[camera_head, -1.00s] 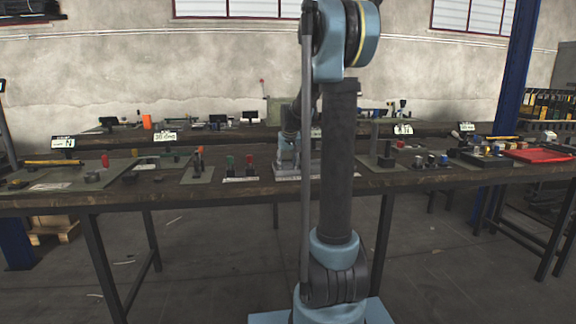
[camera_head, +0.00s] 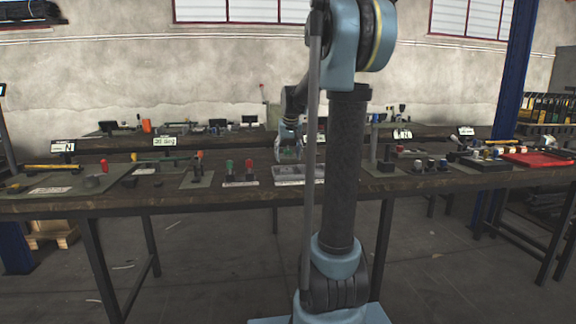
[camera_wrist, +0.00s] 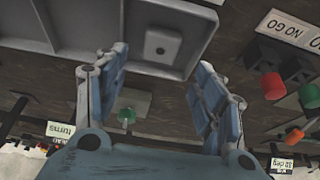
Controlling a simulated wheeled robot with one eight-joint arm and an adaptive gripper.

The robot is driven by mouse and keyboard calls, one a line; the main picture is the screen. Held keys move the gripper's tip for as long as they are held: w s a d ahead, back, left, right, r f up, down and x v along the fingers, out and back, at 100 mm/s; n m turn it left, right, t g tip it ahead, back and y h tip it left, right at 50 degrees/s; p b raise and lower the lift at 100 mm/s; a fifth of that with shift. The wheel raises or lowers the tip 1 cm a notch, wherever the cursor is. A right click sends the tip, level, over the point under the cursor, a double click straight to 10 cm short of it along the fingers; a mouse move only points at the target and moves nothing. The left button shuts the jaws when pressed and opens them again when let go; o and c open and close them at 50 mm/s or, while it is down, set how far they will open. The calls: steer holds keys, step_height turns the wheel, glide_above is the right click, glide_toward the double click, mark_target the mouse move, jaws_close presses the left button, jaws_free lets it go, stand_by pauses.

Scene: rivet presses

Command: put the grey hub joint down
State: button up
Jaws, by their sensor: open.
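My gripper (camera_wrist: 160,100) is open in the wrist view, its two blue-grey fingers apart with nothing between them. A grey block with a dark hole (camera_wrist: 163,48), which looks like the hub joint, lies in a compartment of the grey tray (camera_wrist: 125,66). The block is beyond the fingertips and apart from both. In the head view my gripper (camera_head: 289,154) is above the tray (camera_head: 290,181) on the front bench. The hub joint is too small to make out there.
Red and green knobs (camera_head: 239,167) stand left of the tray on the bench (camera_head: 220,200). The wrist view shows a NO GO label (camera_wrist: 287,28) beside a red knob (camera_wrist: 273,86), and a green knob (camera_wrist: 127,116). Further right is a red tray (camera_head: 535,159).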

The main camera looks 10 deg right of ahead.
steer(key=v, duration=0.5)
steer(key=s+f+g, duration=0.1)
steer(key=s+f, duration=0.4)
steer(key=s, duration=0.6)
steer(key=s+f, duration=0.4)
steer(key=s, duration=0.8)
steer(key=s+f+g, duration=0.1)
steer(key=s+f, duration=1.3)
steer(key=s, duration=0.2)
steer(key=shift+s+d+f, duration=0.15)
steer(key=shift+d+f, duration=0.1)
steer(key=shift+f, duration=0.1)
